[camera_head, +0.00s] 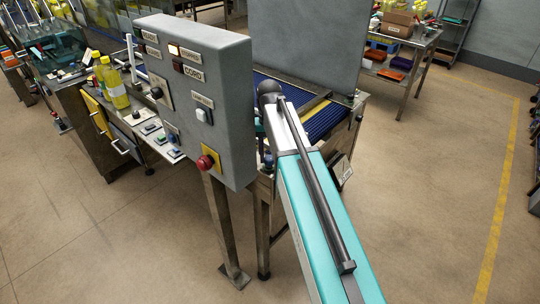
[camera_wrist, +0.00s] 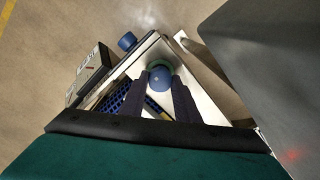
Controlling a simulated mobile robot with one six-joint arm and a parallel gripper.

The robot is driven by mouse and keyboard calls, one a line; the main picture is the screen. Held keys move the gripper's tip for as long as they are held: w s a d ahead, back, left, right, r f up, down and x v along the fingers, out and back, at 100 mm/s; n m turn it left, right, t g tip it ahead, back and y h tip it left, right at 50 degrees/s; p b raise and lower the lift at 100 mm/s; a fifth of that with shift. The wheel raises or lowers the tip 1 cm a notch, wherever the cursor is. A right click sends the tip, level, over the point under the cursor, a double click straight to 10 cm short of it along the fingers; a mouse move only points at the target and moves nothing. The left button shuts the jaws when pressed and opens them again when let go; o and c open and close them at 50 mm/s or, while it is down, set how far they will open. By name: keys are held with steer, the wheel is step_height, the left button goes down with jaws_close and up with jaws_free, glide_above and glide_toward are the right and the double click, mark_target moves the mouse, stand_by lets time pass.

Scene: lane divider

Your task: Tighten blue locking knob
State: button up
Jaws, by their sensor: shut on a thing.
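A round blue knob (camera_wrist: 160,74) with a green ring around its far side sits on a pale metal plate in the wrist view. My gripper (camera_wrist: 159,84) has its two dark fingers on either side of this knob and is shut on it. A second blue knob (camera_wrist: 127,41) sits at the outer edge of the frame, apart from my fingers. In the head view my arm's turquoise link reaches to the conveyor's near end. My fingers and the held knob are hidden or too small to make out there.
A grey control box (camera_head: 212,100) with a red button stands close left of my arm; its grey side fills the wrist view's right. The conveyor (camera_head: 325,118) has blue rollers and an upright grey panel (camera_head: 308,45). Open floor lies to the right.

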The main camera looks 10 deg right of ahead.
mark_target(269, 157)
steer(key=shift+w+r, duration=0.2)
stand_by(0.3)
steer(key=o, duration=1.1)
steer(key=shift+c, duration=0.2)
steer(key=shift+s+f, duration=0.1)
step_height(269, 157, up, 14)
steer(key=p, duration=0.6)
steer(key=shift+f, duration=0.1)
